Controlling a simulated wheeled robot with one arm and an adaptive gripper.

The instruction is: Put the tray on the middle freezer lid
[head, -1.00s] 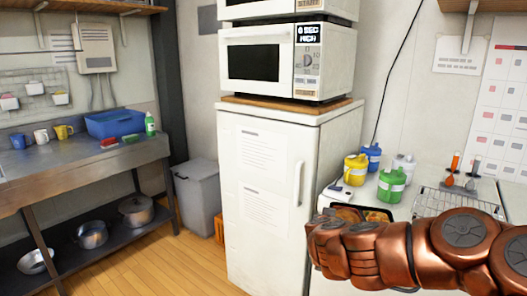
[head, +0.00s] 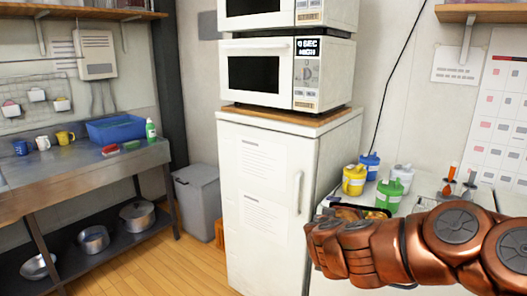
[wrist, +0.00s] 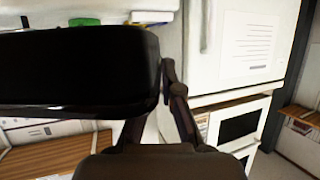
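The dark tray (head: 345,207) shows in the head view only as a small strip with food behind my copper-coloured arm. In the wrist view the black tray (wrist: 80,72) is very close and fills the upper left. My gripper (wrist: 160,95) has its fingers at the tray's near end, one in front of it and the other partly hidden behind it. It appears shut on the tray, which is held up near the white counter. In the head view the fingers are hidden behind my arm. No freezer lid can be made out for certain.
A white fridge (head: 262,215) with stacked microwaves (head: 272,72) stands at the centre. Blue, yellow, green and white bottles (head: 355,180) crowd the white counter to its right. A steel bench (head: 80,178) and grey bin (head: 198,195) are at left. The wooden floor (head: 150,258) is clear.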

